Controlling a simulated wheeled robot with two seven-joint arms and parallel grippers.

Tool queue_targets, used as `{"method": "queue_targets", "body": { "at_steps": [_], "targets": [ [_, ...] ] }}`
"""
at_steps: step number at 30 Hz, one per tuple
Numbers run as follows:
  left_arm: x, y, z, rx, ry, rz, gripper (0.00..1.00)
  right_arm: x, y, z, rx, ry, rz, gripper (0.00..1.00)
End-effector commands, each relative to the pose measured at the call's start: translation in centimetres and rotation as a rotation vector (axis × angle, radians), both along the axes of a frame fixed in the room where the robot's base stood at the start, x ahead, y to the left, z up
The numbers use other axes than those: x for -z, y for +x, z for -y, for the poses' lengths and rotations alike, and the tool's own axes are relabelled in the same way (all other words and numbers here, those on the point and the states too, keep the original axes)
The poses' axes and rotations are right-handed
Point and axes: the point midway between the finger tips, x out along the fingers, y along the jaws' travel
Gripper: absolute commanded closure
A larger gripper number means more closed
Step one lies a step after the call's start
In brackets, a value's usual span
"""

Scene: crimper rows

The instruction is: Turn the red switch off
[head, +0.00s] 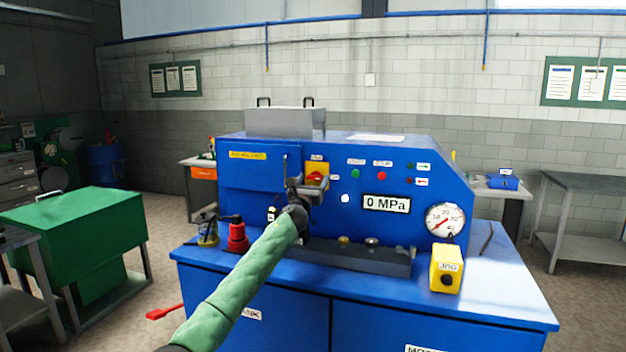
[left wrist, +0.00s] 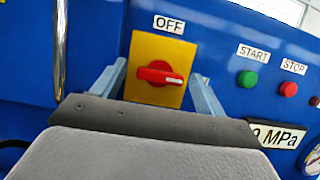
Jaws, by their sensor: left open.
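The red switch (head: 315,176) is a rotary knob on a yellow plate on the front of the blue machine. In the left wrist view the red switch (left wrist: 158,73) lies roughly horizontal, its white mark at the right end, under an OFF label (left wrist: 169,25). My left gripper (head: 304,180) is in front of the plate. In the wrist view its fingers (left wrist: 158,76) are open, one on each side of the plate, with the knob between them and apart from both. Contact with the panel cannot be told. My right gripper is not in view.
Green START (left wrist: 247,79) and red STOP (left wrist: 289,89) buttons sit right of the switch. A 0 MPa display (head: 386,204), a gauge (head: 445,220) and a yellow JOG box (head: 446,270) are further right.

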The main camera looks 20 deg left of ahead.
Motion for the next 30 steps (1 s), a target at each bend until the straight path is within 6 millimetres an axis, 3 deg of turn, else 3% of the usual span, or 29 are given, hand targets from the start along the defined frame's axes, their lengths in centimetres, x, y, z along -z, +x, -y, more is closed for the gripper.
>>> {"method": "queue_targets", "body": {
  "at_steps": [14,21,30],
  "targets": [
    [-0.18,0.50,0.04,0.000,0.001,0.000,0.27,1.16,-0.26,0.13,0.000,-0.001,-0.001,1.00],
    [-0.17,0.49,0.05,0.000,0.001,0.000,0.72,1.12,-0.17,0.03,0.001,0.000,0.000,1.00],
    [-0.12,0.49,0.08,0.001,-0.033,-0.001,0.72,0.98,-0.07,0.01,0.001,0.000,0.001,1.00]
  ]
}}
